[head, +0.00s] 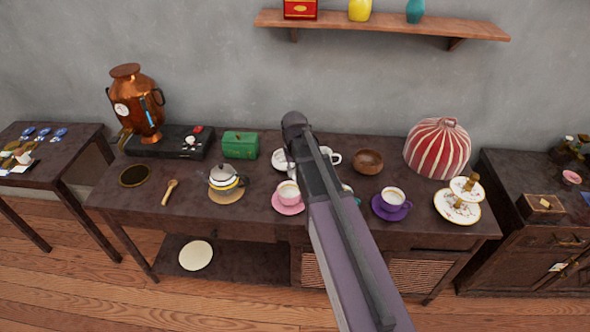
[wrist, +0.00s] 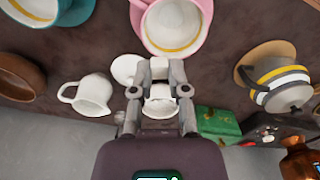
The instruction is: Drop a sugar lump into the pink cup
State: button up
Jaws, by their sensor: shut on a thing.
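The pink cup (head: 289,189) stands upright on a pink saucer (head: 288,209) near the table's front. In the wrist view the cup (wrist: 176,24) is at the top, pale inside with a gold band. My gripper (wrist: 159,69) is shut on a small white lump (wrist: 160,66), apparently a sugar lump, mostly hidden by the fingertips. The fingers hang over a white bowl (wrist: 161,106), behind the pink cup; the lump's height is hard to judge. In the head view my arm hides the fingertips.
A white jug (wrist: 92,95) and a small white disc (wrist: 127,69) are close to the fingers. A teapot (head: 223,179), green box (head: 240,145), wooden bowl (head: 368,162), purple cup (head: 393,196) and striped cosy (head: 438,148) stand around.

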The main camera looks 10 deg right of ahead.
aim_at(294, 183)
jog(key=shift+f, duration=0.15)
dwell(0.3)
jog(key=shift+f+b, duration=2.85)
jog(key=shift+b, duration=0.15)
jog(key=o, duration=0.7)
jog(key=shift+o, duration=0.2)
jog(key=shift+r, duration=0.1)
